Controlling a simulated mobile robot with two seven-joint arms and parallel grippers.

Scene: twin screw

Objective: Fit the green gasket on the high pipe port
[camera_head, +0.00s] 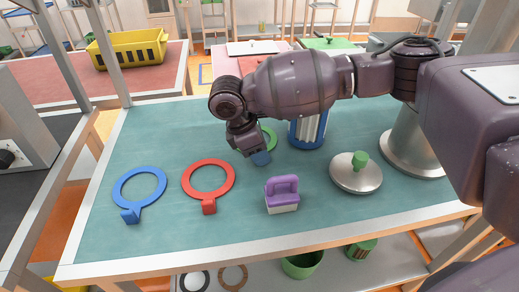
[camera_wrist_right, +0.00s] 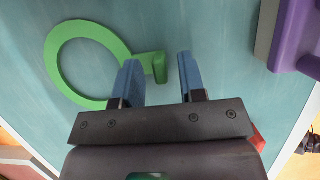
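The green gasket, a flat ring with a small upright tab, lies on the teal table in the right wrist view (camera_wrist_right: 66,75). In the head view the gasket (camera_head: 271,137) is partly hidden behind my right gripper (camera_head: 261,158). In the wrist view my right gripper (camera_wrist_right: 158,60) is open, its two blue fingers around the tab with gaps visible; the tab is nearer the left finger. A metallic cylinder with a blue base (camera_head: 307,132) stands behind my right arm, its top hidden; I cannot tell whether it is the high pipe port. My left gripper is not in view.
A red ring (camera_head: 190,167) and a blue ring (camera_head: 118,193) with tabs lie left on the table (camera_head: 160,235). A purple block (camera_head: 282,188) stands in front, and a silver lid with a green knob (camera_head: 355,178) lies right. The front left is clear.

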